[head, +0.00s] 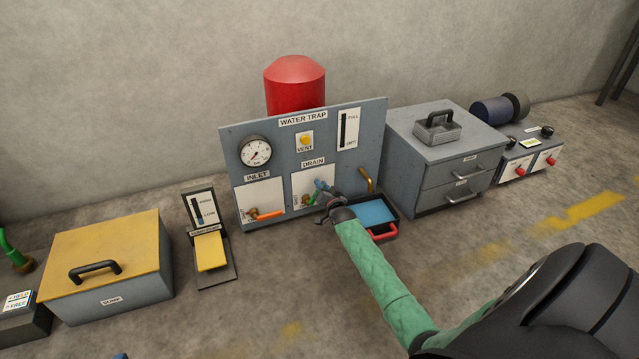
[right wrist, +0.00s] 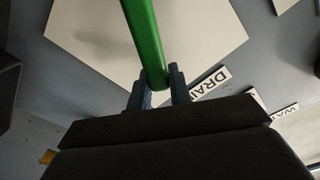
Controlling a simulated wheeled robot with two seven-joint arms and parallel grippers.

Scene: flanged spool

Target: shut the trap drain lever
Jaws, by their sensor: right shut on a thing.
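The water trap panel (head: 300,140) stands against the wall, with a DRAIN label (head: 313,162) above a white plate. The green drain lever (right wrist: 146,40) runs between the two blue fingers of my right gripper (right wrist: 160,88) in the right wrist view. In the head view my right gripper (head: 321,186) is at the drain plate, shut on the lever, and it hides most of the lever and valve. I cannot tell the lever's exact angle there. My left gripper is not clearly in view.
The inlet valve's orange lever (head: 268,214) is left of the drain. A blue-filled tray (head: 397,222) with a red handle sits at the panel's foot, right of my gripper. A grey drawer cabinet (head: 445,155) stands right; a yellow pedal (head: 210,250) and yellow-lidded box (head: 105,250) stand left.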

